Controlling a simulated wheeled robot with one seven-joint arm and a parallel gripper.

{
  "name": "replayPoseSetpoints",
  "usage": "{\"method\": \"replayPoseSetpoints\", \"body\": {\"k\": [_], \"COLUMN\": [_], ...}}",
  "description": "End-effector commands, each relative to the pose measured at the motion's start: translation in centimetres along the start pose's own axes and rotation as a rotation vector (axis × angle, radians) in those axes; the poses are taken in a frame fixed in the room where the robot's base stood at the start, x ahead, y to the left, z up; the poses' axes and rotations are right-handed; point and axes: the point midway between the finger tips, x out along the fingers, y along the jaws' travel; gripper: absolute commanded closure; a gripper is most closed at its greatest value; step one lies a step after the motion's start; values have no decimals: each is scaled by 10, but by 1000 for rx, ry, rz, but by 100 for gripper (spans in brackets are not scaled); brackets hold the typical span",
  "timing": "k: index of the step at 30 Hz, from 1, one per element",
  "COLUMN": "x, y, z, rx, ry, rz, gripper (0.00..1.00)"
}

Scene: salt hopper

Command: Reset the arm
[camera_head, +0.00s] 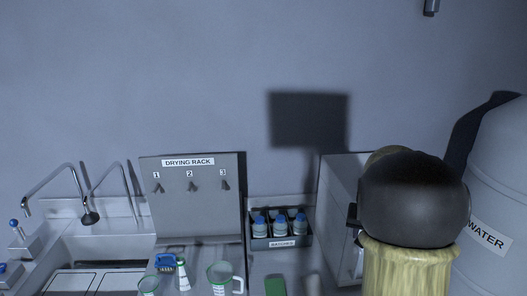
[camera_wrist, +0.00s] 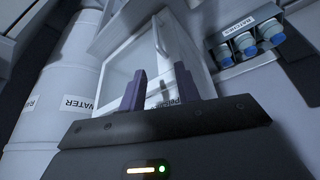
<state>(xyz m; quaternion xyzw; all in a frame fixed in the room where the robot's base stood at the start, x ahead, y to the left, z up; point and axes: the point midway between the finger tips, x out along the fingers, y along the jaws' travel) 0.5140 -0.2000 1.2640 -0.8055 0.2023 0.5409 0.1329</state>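My gripper (camera_wrist: 159,70) shows in the wrist view, with its two purple fingers apart and nothing held between them. Behind the fingers stands a white box-shaped cabinet (camera_wrist: 118,62) with a pale front panel. The gripper points toward this cabinet, and I cannot tell the exact distance. In the head view my dark, rounded arm link and its yellowish sleeve fill the lower right and hide part of the cabinet (camera_head: 341,205). My gripper itself does not show in the head view.
A large water tank (camera_head: 497,190) stands at the right. A batches rack (camera_head: 282,243) holds several blue-capped bottles.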

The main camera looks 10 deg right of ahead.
Motion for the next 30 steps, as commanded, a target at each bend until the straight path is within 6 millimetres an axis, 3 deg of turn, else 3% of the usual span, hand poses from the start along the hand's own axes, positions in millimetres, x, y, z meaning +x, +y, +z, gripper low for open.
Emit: {"method": "replayPoseSetpoints", "body": {"k": [5, 12, 15, 18, 21, 30], "x": [2, -5, -10, -13, -14, -14], "y": [-34, -87, -97, -99, -99, -99], "z": [50, 170, 216, 244, 255, 254], "rx": [-78, -293, -383, -442, -466, -466], "ry": [-44, -118, -139, -150, -154, -154], "rz": [-48, -126, -143, -151, -154, -154], "gripper": [67, 67, 67, 67, 67, 67]}}
